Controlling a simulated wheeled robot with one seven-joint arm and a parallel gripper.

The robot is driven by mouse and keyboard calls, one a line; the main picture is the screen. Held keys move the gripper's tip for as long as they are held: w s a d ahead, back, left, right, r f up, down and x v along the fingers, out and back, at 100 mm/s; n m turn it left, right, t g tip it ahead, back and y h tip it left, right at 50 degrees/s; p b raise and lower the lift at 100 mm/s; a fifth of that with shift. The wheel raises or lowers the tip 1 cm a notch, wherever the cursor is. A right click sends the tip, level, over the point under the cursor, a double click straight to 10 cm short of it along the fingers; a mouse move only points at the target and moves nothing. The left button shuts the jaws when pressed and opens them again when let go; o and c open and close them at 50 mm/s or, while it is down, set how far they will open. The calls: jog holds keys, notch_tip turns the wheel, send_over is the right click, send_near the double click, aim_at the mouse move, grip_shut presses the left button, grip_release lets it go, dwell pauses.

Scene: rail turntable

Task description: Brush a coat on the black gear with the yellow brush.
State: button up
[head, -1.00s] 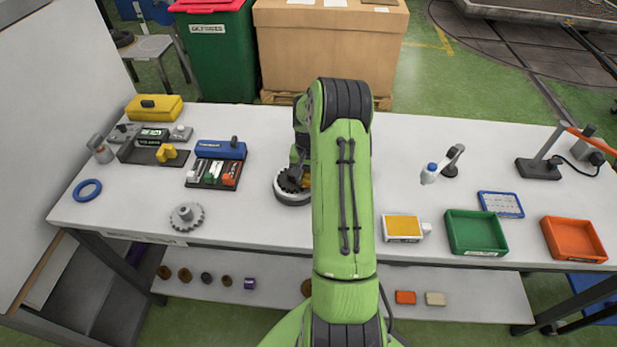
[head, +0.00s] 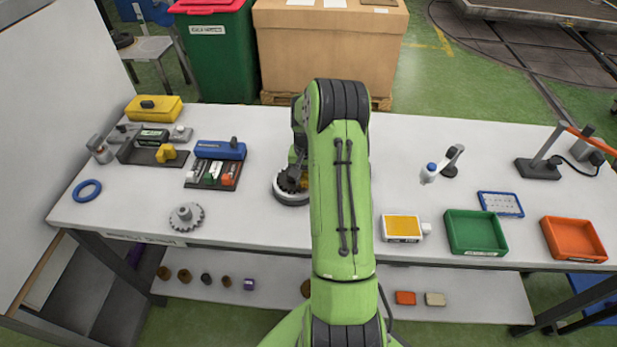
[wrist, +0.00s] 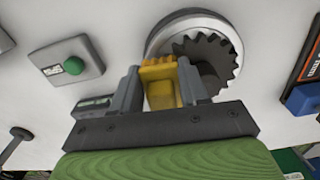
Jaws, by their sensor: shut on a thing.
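The black gear (head: 288,182) rests on a round pale base (head: 292,199) in the middle of the table, partly hidden by my arm. In the wrist view, the toothed black gear (wrist: 215,63) sits inside the base's light rim. My gripper (wrist: 159,82) is shut on the yellow brush (wrist: 162,92), a finger on either side of it. The brush's end overlaps the gear's left edge in this view; I cannot tell whether it touches. In the head view, only a bit of the yellow brush (head: 304,183) shows beside my arm.
A grey gear (head: 187,216) and a blue ring (head: 87,191) lie at the left. A block with a blue back (head: 220,150) stands left of the base. A yellow-topped tray (head: 402,227), green bin (head: 476,232) and orange bin (head: 573,240) stand at the right.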

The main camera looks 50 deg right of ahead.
jog(key=shift+s+d, duration=0.1)
jog(key=shift+d, duration=0.1)
dwell(1.5)
jog(key=shift+a+b, duration=0.1)
jog(key=shift+b, duration=0.2)
jog(key=shift+w+a, duration=0.15)
jog(key=shift+w, duration=0.15)
jog(key=shift+s, duration=0.1)
jog(key=shift+s+d, duration=0.15)
jog(key=shift+d, duration=0.1)
jog(key=shift+s, duration=0.1)
jog(key=shift+r+p, duration=2.3)
jog(key=shift+r, duration=1.3)
